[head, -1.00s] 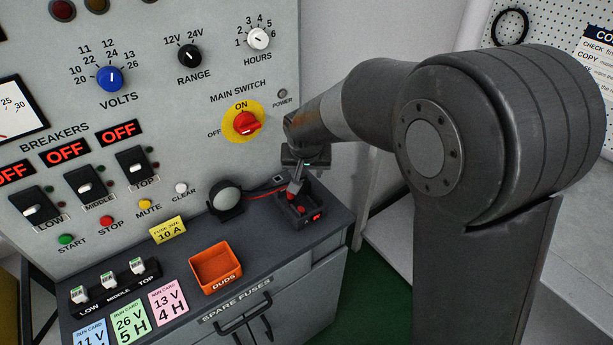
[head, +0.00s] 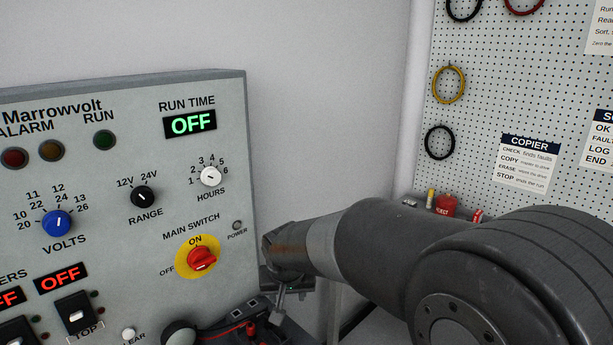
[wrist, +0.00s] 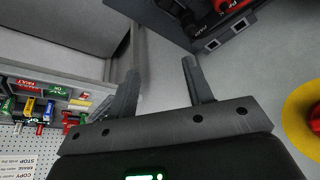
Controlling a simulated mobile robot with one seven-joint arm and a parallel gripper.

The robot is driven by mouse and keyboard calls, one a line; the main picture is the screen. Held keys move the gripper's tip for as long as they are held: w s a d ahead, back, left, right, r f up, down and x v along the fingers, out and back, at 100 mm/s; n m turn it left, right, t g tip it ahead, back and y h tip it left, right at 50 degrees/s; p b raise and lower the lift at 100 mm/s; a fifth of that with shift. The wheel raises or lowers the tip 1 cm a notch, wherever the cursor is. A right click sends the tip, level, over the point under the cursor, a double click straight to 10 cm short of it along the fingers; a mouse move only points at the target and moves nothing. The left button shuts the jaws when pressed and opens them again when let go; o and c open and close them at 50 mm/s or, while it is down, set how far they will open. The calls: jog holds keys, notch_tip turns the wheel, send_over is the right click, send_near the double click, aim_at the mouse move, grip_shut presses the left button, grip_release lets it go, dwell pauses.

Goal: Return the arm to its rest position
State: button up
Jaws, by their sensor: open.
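My gripper (head: 285,300) hangs at the end of my bent arm, low in the head view, just right of the control panel (head: 100,170). In the wrist view the two dark fingers of my gripper (wrist: 162,82) stand apart with nothing between them. The yellow and red main switch (head: 202,259) is to the left of my gripper on the panel, apart from it. Part of its yellow disc (wrist: 300,118) shows at the right edge of the wrist view.
A dark tester with red parts (head: 240,333) sits below my gripper. A pegboard (head: 520,100) with cable loops and a copier card (head: 528,162) stands at the right. Bare wall is behind. Coloured tags (wrist: 45,95) show at the left of the wrist view.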

jog(key=s+d+r, duration=0.8)
jog(key=s+d, duration=0.2)
jog(key=d, duration=0.3)
jog(key=s+d+m+t, duration=0.1)
jog(key=s+d, duration=0.6)
jog(key=s, duration=0.6)
jog(key=shift+s+d+r+h, duration=0.15)
jog(key=shift+s+r+h, duration=0.1)
jog(key=shift+s+h, duration=0.05)
